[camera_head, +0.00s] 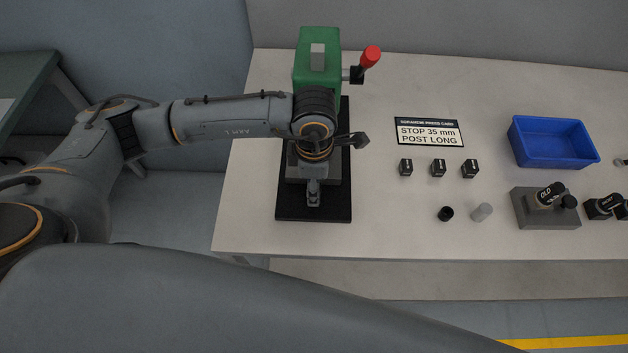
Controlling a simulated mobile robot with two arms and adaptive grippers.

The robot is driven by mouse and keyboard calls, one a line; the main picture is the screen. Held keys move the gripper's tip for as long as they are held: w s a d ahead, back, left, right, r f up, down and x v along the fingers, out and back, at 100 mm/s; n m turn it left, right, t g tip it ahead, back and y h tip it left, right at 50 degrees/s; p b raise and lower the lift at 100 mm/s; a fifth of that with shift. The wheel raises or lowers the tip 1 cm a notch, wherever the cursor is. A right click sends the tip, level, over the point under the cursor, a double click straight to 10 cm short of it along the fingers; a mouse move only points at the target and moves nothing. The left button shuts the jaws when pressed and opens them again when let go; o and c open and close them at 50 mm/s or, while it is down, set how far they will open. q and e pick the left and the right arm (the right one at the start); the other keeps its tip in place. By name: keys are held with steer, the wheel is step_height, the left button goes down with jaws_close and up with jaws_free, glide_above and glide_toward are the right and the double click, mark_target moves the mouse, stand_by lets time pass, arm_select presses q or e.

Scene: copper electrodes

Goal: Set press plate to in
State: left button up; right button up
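The press stands at the left of the table, with a green head (318,78), a red-knobbed lever (369,58) at its right and a black base (338,211). A grey plate-like part (297,171) with a small grey piece (313,191) at its front sits low on the press. I cannot tell which of these is the press plate, or how far in it is. My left gripper (318,155) is over the front of the press, mostly hidden under its wrist. I cannot see whether it is open or touching anything. My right gripper is not in view.
A card (429,132) reads "STOP 35 mm POST LONG". Several small black blocks (438,168), a black cylinder (446,214) and a grey cylinder (482,212) stand right of the press. Farther right are a blue bin (517,151) and a grey block (535,217) holding an "OLD" part (549,193).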

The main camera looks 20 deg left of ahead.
arm_select(q)
jaws_close()
steer(key=shift+w+f+b, duration=0.1)
steer(key=shift+w+b, duration=0.15)
steer(key=shift+b, duration=0.05)
steer(key=w+b, duration=0.1)
steer(key=w, duration=0.1)
steer(key=w+a+b, duration=0.1)
steer(key=w+b, duration=0.1)
steer(key=w, duration=0.1)
steer(key=w+a+b, duration=0.1)
steer(key=w+b, duration=0.1)
steer(key=shift+w+a+f, duration=0.1)
steer(key=shift+w+f, duration=0.05)
steer(key=shift+w, duration=0.05)
steer(key=shift+w+a+r+b, duration=0.15)
steer(key=shift+w+r+b, duration=0.1)
steer(key=shift+w+b, duration=0.2)
steer(key=shift+r, duration=0.1)
steer(key=shift+o, duration=0.8)
jaws_free()
steer(key=shift+w, duration=0.1)
